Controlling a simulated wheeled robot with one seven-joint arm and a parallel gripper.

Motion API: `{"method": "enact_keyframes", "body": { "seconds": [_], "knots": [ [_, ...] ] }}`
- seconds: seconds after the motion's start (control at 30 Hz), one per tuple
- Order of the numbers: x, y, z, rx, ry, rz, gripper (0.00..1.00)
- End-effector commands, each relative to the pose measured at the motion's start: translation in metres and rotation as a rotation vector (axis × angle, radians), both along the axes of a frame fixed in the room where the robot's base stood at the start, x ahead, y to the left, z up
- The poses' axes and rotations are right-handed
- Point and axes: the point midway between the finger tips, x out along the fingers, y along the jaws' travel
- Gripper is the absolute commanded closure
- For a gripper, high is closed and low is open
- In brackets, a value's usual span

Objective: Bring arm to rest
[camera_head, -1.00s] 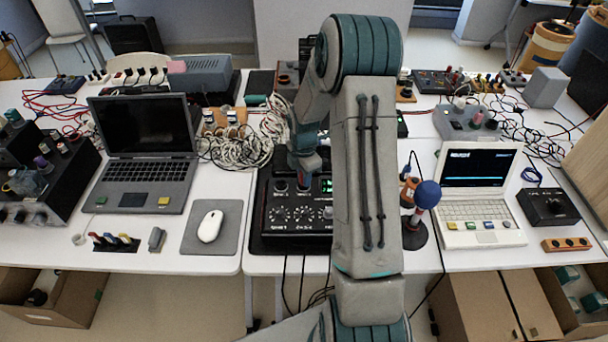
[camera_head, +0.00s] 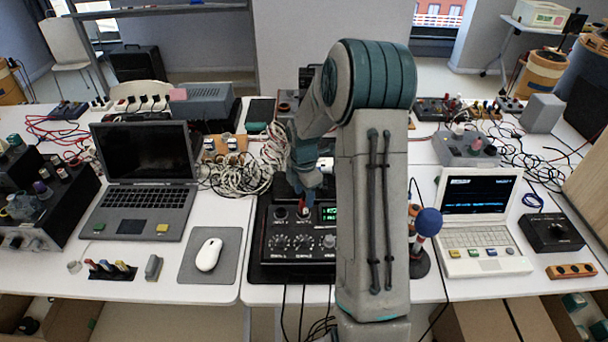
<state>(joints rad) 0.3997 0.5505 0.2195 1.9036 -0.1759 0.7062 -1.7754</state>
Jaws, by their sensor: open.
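My arm (camera_head: 372,200) rises through the middle of the view and bends over at a teal-banded joint. My gripper (camera_head: 305,190) points down over the rear part of a black control box (camera_head: 290,262) with dials and a green display. The gripper is open, though its fingers are small and partly hidden. A small red part shows just below it. I cannot tell whether it belongs to the gripper or the box, or whether they touch. My forearm hides the right part of the box.
A dark laptop (camera_head: 140,195) and a white mouse (camera_head: 208,254) on a grey pad lie to the left. A blue-topped stand (camera_head: 428,222) is close to the right of my arm. A white laptop (camera_head: 478,225) stands further right. Tangled cables (camera_head: 240,175) lie behind the box.

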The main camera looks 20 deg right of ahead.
Motion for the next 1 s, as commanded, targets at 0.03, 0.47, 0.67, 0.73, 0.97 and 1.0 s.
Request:
{"method": "enact_keyframes", "body": {
  "seconds": [0.03, 0.47, 0.67, 0.73, 0.97, 1.0],
  "knots": [
    [0.001, -0.001, 0.013, -0.002, -0.006, -0.002, 0.54],
    [0.0, 0.0, 0.087, -0.001, -0.002, 0.0, 0.54],
    [0.0, 0.0, 0.094, -0.001, 0.0, -0.001, 0.54],
    [-0.002, 0.002, 0.097, -0.004, -0.002, -0.014, 0.54],
    [-0.037, 0.028, 0.131, -0.037, -0.048, -0.276, 0.54],
    [-0.047, 0.035, 0.139, -0.042, -0.062, -0.347, 0.54]
  ]
}}
